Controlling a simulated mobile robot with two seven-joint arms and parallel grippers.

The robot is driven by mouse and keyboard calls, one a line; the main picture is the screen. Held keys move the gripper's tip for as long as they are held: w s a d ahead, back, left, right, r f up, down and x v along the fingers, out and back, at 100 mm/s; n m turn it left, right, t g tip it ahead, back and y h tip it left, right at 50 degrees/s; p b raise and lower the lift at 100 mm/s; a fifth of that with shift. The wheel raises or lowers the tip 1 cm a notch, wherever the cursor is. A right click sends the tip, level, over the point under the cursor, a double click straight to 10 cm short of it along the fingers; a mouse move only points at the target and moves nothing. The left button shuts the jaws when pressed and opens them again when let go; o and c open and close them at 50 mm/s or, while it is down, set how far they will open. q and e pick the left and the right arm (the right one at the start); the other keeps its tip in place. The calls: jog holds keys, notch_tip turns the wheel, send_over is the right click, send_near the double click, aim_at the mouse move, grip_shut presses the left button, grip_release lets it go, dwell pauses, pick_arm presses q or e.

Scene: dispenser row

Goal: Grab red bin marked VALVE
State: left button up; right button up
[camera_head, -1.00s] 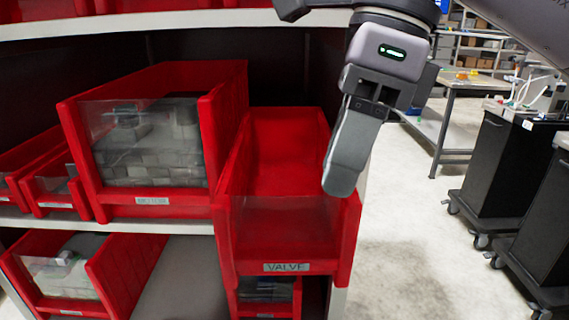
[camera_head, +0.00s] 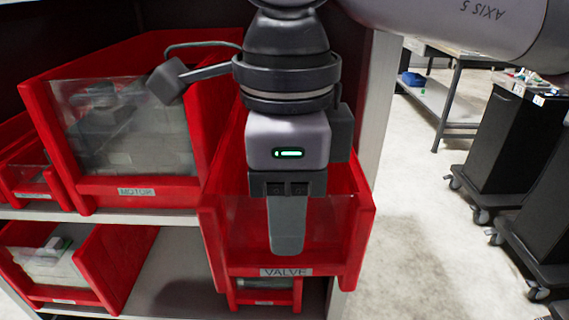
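The red bin marked VALVE (camera_head: 285,271) sits at the right end of the middle shelf, with its front sticking out past the shelf edge. It has a clear front window and looks empty where I can see in. My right gripper (camera_head: 287,250) points down in front of and over the bin, its fingers overlapping the clear window. Only one finger shows, seen edge on, so its opening is hidden. I cannot tell whether it touches the bin. My arm hides the back of the bin. My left gripper is not in view.
A red bin marked MOTOR (camera_head: 137,192) with grey parts stands close on the left. Smaller red bins sit farther left and on the shelf below (camera_head: 185,275). A shelf post (camera_head: 378,110) stands at the right. Black carts (camera_head: 500,150) stand on the open floor beyond.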

jog(key=shift+f, duration=0.2)
grip_shut()
jog(key=shift+r, duration=0.1)
